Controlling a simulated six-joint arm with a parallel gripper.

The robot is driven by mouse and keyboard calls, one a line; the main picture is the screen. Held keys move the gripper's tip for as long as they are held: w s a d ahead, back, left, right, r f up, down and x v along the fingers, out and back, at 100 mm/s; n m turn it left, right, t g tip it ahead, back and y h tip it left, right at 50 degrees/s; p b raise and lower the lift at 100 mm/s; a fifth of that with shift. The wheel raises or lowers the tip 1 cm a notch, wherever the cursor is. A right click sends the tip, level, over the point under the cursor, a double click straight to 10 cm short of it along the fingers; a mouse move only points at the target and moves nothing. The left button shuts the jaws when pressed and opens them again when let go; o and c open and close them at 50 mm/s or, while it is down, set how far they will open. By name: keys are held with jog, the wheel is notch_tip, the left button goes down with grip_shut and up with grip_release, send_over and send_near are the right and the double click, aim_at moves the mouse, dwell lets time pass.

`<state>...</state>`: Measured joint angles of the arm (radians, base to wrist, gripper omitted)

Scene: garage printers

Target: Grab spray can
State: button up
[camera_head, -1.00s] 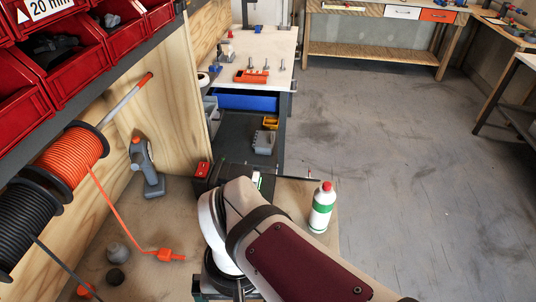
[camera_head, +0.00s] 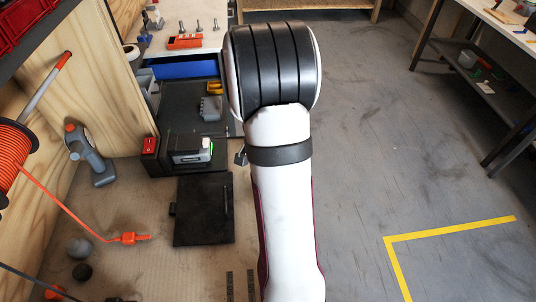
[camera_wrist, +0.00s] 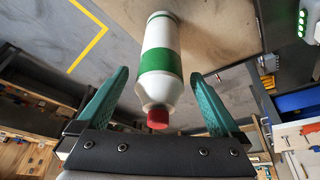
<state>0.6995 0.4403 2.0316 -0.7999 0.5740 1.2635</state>
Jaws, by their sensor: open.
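The spray can is a white bottle (camera_wrist: 160,85) with a green band and a red cap, seen in the wrist view on the brown bench top. It lies in line with the space between the two green fingers of my gripper (camera_wrist: 160,90), cap toward the gripper's base. The fingers are apart on either side, with visible gaps, and nothing is held. In the head view my white arm covers the place where the bottle stood, so the bottle and the gripper are hidden there.
A black plate (camera_head: 204,210) and a grey-black device (camera_head: 190,150) lie left of my arm. A grey-orange tool (camera_head: 88,155), an orange cable reel (camera_head: 15,160) and an orange plug (camera_head: 130,238) are further left. Open floor (camera_head: 400,150) is to the right.

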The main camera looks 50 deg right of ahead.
jog(key=shift+x, duration=1.1)
grip_shut()
